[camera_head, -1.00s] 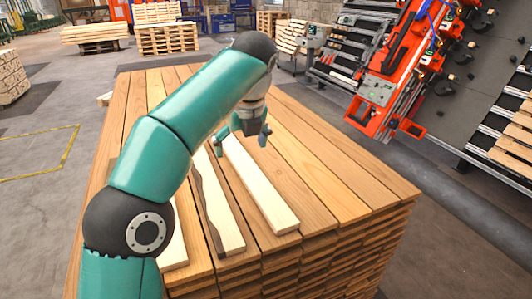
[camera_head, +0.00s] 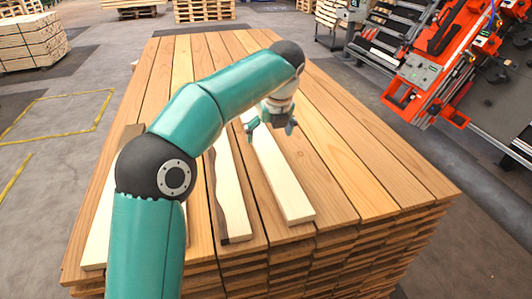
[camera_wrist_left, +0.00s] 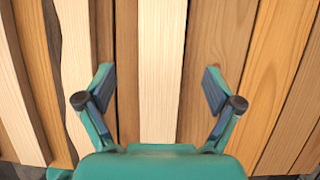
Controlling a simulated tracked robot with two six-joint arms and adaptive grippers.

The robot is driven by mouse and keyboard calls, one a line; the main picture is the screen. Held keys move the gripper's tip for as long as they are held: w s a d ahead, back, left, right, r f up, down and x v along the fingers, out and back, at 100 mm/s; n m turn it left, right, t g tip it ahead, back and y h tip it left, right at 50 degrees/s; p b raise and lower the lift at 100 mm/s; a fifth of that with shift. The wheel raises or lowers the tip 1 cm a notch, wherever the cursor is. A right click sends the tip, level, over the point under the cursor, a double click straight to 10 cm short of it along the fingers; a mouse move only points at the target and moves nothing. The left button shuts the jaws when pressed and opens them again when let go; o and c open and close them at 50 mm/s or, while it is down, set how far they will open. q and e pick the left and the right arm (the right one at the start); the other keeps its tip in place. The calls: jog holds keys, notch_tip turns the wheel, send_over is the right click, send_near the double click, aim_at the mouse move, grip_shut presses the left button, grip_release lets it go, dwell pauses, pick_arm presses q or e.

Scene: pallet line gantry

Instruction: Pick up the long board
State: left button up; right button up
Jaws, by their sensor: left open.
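Three pale boards lie side by side on a stack of brown planks. The right pale board (camera_head: 283,180) is plain; its far end is hidden behind my left gripper (camera_head: 271,127). The middle pale board (camera_head: 229,190) has a dark edge. The left pale board (camera_head: 97,240) is largely hidden by my left arm. I cannot tell which is longest. My left gripper is open and empty over the far part of the right board. In the left wrist view its fingers (camera_wrist_left: 158,76) are on either side of that board (camera_wrist_left: 161,60), apart from it. My right gripper is out of view.
The plank stack (camera_head: 390,170) fills the middle, with bare planks right of the boards. An orange machine (camera_head: 420,85) stands at the right. Another wood stack (camera_head: 30,42) and pallets (camera_head: 205,10) stand at the back. Grey floor is open at the left.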

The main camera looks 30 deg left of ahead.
aim_at(267, 148)
pick_arm(q)
jog(key=shift+x, duration=2.95)
jog(key=shift+d, duration=0.15)
jog(key=c, duration=1.3)
jog(key=shift+c, duration=0.9)
jog(key=shift+r, duration=0.15)
